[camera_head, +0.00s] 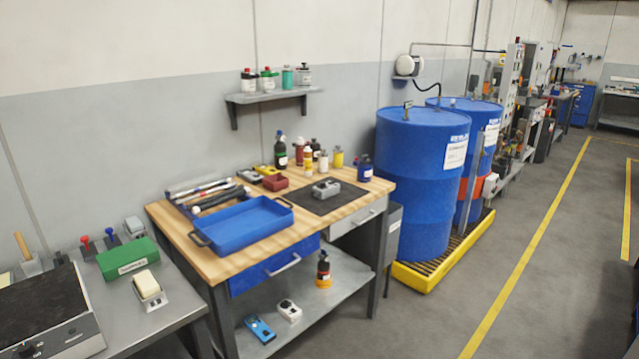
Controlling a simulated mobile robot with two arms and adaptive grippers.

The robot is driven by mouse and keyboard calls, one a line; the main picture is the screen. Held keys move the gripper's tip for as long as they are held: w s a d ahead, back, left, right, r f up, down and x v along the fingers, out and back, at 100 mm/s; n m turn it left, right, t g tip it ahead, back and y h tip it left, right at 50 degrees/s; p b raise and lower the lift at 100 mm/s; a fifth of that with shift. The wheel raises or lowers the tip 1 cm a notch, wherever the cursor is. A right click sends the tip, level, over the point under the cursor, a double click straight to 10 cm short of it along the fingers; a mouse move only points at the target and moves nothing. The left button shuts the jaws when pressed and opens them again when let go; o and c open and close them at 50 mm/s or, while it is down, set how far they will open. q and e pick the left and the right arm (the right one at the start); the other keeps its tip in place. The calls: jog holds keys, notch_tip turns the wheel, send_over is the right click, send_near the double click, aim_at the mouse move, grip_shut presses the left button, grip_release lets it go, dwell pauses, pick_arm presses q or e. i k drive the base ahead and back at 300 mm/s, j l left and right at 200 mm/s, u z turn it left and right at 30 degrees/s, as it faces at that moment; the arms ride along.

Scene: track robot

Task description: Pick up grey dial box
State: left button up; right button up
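A small grey box (326,188), which looks like the grey dial box, lies on the black mat (310,203) on the wooden workbench (221,266). Its dial is too small to make out. It stands clear of the bottles and of the blue tray (240,238). Neither of my grippers is in view.
Several bottles (281,151) stand along the bench's back edge. A lower shelf (330,293) holds a blue device (259,329) and a white device (289,310). A grey table (178,295) adjoins at left. Blue drums (415,190) stand right, with open floor (440,310) in front.

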aim_at(330, 190)
jog(key=i+l+u, duration=0.15)
jog(key=u, duration=0.3)
jog(key=i+l+u, duration=0.25)
jog(key=u, duration=0.2)
jog(key=i+l+u, duration=0.1)
jog(key=l, duration=0.25)
jog(key=i+l, duration=0.25)
jog(key=i+l+u, duration=0.15)
jog(key=l, duration=0.3)
jog(key=i+l, duration=0.15)
jog(key=l, duration=0.2)
jog(key=i+l+u, duration=0.15)
jog(key=l, duration=0.25)
jog(key=i+l, duration=0.1)
jog(key=l, duration=0.25)
jog(key=i+l+u, duration=0.15)
jog(key=l, duration=0.25)
jog(key=i+l, duration=0.1)
jog(key=l, duration=0.25)
jog(key=i+l, duration=0.1)
jog(key=l, duration=0.3)
jog(key=i+l, duration=0.1)
jog(key=l, duration=0.25)
jog(key=i+l, duration=0.1)
jog(key=l, duration=0.25)
